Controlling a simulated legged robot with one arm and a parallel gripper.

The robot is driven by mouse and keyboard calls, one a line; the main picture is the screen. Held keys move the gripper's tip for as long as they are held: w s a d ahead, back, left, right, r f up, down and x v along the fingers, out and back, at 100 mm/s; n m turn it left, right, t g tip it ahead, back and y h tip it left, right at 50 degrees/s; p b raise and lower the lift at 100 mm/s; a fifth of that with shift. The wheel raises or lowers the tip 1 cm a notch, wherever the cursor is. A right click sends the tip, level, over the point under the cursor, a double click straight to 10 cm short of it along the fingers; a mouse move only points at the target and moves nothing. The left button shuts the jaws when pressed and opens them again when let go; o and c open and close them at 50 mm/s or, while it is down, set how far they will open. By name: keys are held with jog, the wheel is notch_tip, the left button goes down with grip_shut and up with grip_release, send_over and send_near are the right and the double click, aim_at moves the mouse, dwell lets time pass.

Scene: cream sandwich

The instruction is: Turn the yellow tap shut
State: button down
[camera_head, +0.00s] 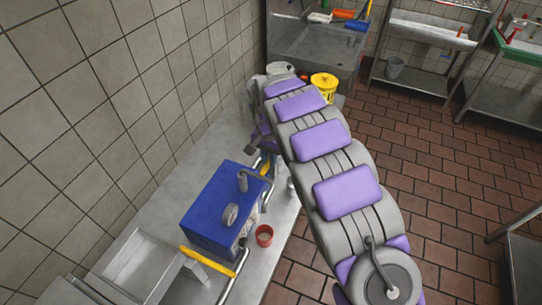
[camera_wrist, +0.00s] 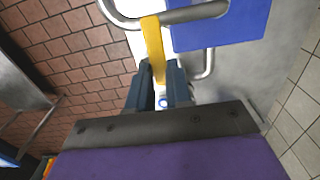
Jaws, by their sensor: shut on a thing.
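In the wrist view a yellow tap handle (camera_wrist: 153,48) runs from a curved metal pipe (camera_wrist: 195,13) down between the fingers of my gripper (camera_wrist: 159,80). The fingers are shut on the handle's near end. The head view shows this yellow handle (camera_head: 265,168) beside the far end of a blue box (camera_head: 212,198) on the counter. My arm hides most of my gripper there. A second yellow handle (camera_head: 207,262) sits at the box's near end, next to another bent metal pipe (camera_head: 234,277).
The box stands on a metal counter (camera_head: 165,160) along a tiled wall. A small red cup (camera_head: 264,236) stands beside the box near the counter's edge. A yellow bucket (camera_head: 323,84) is farther back. Open brick-coloured floor (camera_head: 440,190) lies to the right.

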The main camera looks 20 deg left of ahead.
jog(key=shift+s+a+f+n, duration=0.1)
jog(key=shift+n, duration=0.2)
jog(key=c, duration=1)
grip_release()
jog(key=shift+a, duration=0.2)
jog(key=shift+c, duration=0.2)
jog(key=shift+d, duration=0.1)
jog(key=shift+r, duration=0.25)
notch_tip(320, 180, up, 17)
jog(key=p, duration=0.1)
jog(key=shift+f, duration=0.1)
